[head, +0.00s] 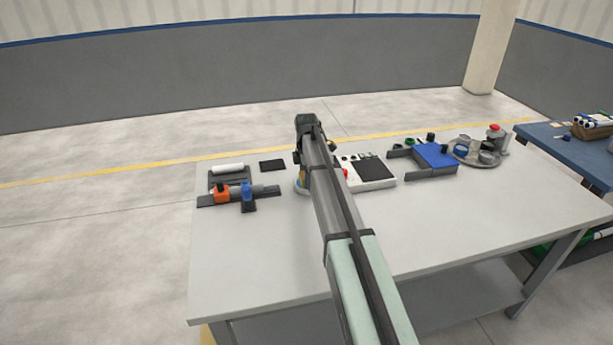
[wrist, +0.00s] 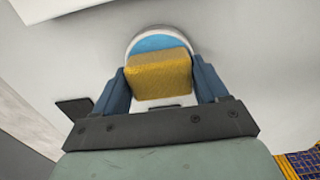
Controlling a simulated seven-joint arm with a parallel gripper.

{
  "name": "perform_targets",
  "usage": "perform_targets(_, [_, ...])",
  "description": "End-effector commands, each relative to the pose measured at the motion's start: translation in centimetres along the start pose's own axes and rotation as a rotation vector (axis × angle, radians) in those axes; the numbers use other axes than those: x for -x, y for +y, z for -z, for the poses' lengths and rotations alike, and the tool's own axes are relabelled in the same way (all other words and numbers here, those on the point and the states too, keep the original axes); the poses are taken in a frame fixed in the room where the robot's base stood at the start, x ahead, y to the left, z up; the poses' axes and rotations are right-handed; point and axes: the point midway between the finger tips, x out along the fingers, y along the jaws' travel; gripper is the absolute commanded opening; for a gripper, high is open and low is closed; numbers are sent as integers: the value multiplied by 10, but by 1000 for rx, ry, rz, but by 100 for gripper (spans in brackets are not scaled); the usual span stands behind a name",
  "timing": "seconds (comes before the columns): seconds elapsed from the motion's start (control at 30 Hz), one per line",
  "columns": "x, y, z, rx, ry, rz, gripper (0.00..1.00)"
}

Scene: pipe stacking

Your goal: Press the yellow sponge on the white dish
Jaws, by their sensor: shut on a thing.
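In the wrist view, my gripper (wrist: 163,82) is shut on the yellow sponge (wrist: 160,73), with a blue finger on each side of it. Behind the sponge is the white dish (wrist: 133,44), round and with a blue inside; the sponge hides much of it. Whether the sponge touches the dish I cannot tell. In the head view, my arm hides the fingers and the sponge; only a sliver of the dish (head: 299,187) shows left of my arm.
On the grey table (head: 260,270), a white roll on a tray (head: 228,169), orange and blue clamps (head: 222,193) and a black square (head: 272,165) lie to the left. A white board with a black pad (head: 374,170), a blue box (head: 436,156) and a round tray (head: 463,155) stand right. The table's front is clear.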

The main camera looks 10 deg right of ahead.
Motion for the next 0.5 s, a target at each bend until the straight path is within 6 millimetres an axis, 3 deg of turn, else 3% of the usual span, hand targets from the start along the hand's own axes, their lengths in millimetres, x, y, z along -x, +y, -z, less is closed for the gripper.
perform_targets(0.17, [2,0,0,0,0,2,49])
perform_targets(0.5, [24,0,0,0,0,1,49])
